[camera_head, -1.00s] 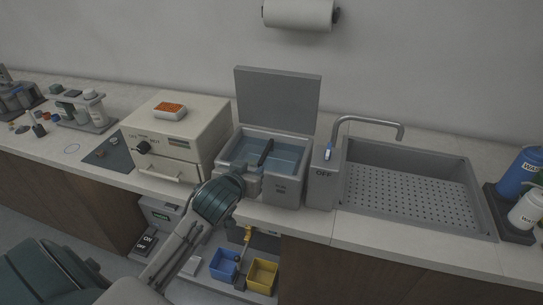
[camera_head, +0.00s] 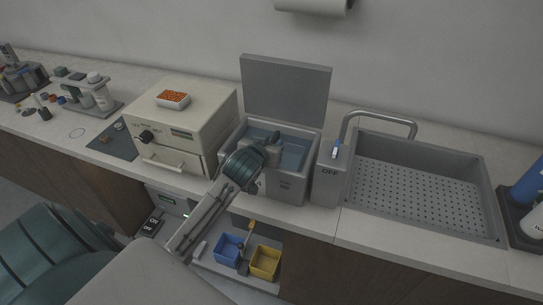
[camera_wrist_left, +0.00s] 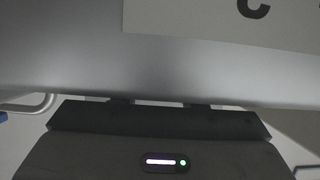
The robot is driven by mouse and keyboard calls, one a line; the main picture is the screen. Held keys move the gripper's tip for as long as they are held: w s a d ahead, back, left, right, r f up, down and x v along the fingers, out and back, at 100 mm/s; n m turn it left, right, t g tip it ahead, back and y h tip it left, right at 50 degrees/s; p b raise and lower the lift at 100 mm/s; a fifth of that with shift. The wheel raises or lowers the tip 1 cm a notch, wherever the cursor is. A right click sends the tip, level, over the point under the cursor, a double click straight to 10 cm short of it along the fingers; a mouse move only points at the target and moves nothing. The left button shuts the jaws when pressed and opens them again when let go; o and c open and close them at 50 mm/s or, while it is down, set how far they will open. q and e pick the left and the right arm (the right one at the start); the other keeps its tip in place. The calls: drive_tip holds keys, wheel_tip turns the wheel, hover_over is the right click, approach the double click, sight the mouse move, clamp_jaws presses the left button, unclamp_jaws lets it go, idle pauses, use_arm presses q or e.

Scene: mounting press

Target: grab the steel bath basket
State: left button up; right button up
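The open grey water bath (camera_head: 289,187) stands on the counter with its lid raised and bluish water inside. My left gripper (camera_head: 273,148) reaches over its front rim into the opening. A dark bar, seen earlier across the bath and likely the basket's handle, is now mostly hidden by my gripper; a dark tip (camera_head: 276,135) shows just beyond it. I cannot tell whether the fingers are closed on it. In the left wrist view a smooth grey surface with a white label fills the upper part, very close. My right gripper is not in view.
A beige oven (camera_head: 184,125) stands left of the bath with an orange-filled tray (camera_head: 173,99) on top. A grey switch box (camera_head: 331,176) and the sink (camera_head: 425,190) are to the right. Blue (camera_head: 229,247) and yellow (camera_head: 265,262) bins sit below the counter.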

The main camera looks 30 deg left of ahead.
use_arm(q)
drive_tip(key=shift+x, duration=1.35)
drive_tip(key=shift+r, duration=0.1)
clamp_jaws()
